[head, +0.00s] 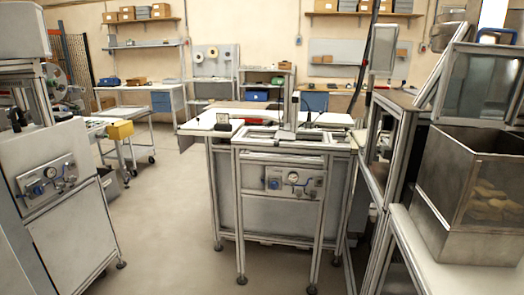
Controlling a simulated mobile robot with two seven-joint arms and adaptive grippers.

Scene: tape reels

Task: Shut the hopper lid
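The hopper (455,185) is a grey box at the right edge, standing on a white-topped frame. Tan lumps (487,207) show in its lower part. A framed, see-through panel (482,85) stands raised and tilted above the hopper; it looks like the lid, open. A blue handle (497,33) is at the panel's top edge. The right side of the hopper and panel is cut off by the picture edge, so the hinge cannot be made out. Neither of my grippers is in view.
A framed workstation (285,185) with a gauge panel stands in the middle. Another machine (60,185) stands at the left. Bare floor (165,215) lies between them. A metal frame (378,150) stands close to the hopper's left. Benches and shelves line the back wall.

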